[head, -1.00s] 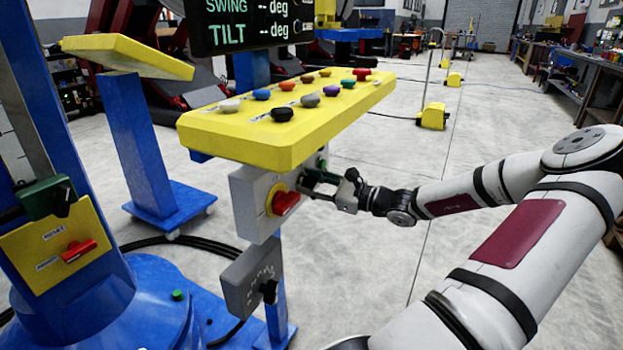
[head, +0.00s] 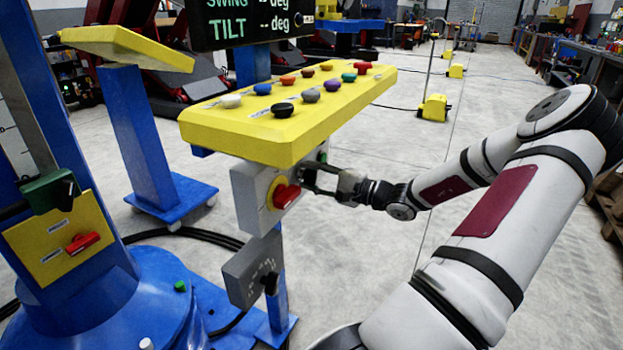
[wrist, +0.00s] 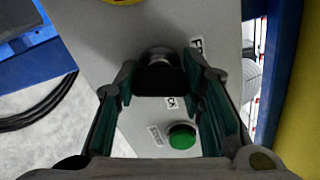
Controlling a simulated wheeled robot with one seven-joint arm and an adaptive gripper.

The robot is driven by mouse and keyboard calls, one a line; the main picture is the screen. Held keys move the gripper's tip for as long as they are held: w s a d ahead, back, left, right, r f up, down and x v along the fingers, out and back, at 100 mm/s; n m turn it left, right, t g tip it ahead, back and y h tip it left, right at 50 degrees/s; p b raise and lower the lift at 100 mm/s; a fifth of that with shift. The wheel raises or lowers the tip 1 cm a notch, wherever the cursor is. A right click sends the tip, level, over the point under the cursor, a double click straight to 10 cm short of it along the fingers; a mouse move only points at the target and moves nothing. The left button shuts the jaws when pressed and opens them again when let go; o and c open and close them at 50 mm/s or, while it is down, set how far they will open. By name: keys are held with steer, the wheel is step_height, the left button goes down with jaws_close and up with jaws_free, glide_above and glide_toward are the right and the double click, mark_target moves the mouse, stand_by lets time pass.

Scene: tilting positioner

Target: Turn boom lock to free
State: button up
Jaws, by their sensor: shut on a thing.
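The boom lock appears to be the black knob (wrist: 161,72) on the side of the grey box, in the wrist view. A partly hidden label starting with F (wrist: 197,44) is at its upper right, and another partly hidden label (wrist: 172,103) is below it. My gripper (wrist: 160,84) has one dark green finger pad on each side of the knob and is shut on it. In the head view my gripper (head: 318,178) reaches the right side of the grey box (head: 249,207); the knob is hidden there. The knob's exact pointing direction cannot be told.
A green button (wrist: 182,136) sits just below the knob. The yellow button panel (head: 232,132) overhangs the box. A lower grey box (head: 245,272) hangs beneath. Floor to the right is open.

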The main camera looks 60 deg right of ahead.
steer(key=shift+f+n+b, duration=0.1)
steer(key=shift+n+b, duration=0.5)
steer(key=shift+n, duration=0.9)
steer(key=o, duration=1.2)
steer(key=shift+c, duration=0.2)
steer(key=s, duration=1.2)
steer(key=shift+d, duration=0.45)
steer(key=shift+s, duration=0.1)
